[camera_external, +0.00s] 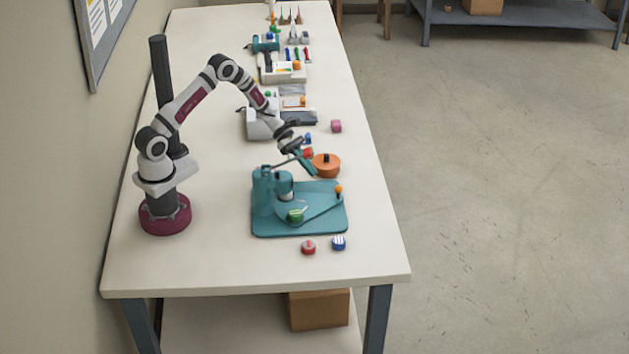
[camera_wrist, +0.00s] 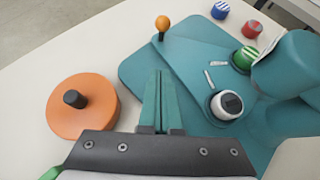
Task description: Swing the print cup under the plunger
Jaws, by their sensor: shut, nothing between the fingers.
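A teal press stands on a teal base plate (camera_external: 330,223), with a column (camera_external: 263,192) at its left. A flat teal swing arm (camera_external: 316,207) ends in an orange ball knob (camera_external: 338,189); the knob also shows in the wrist view (camera_wrist: 162,22). A green-and-white striped piece (camera_wrist: 243,57) sits by the column, also visible in the external view (camera_external: 295,215). A round white-and-dark part (camera_wrist: 227,104) is nearer the wrist camera; I cannot tell whether it is cup or plunger. My gripper (camera_wrist: 160,73) is shut and empty, above the press's far edge, apart from the knob.
An orange disc with a black knob (camera_wrist: 82,114) lies beside the base plate. A red cap (camera_external: 308,247) and a blue cap (camera_external: 338,242) lie in front. The table's near end is clear.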

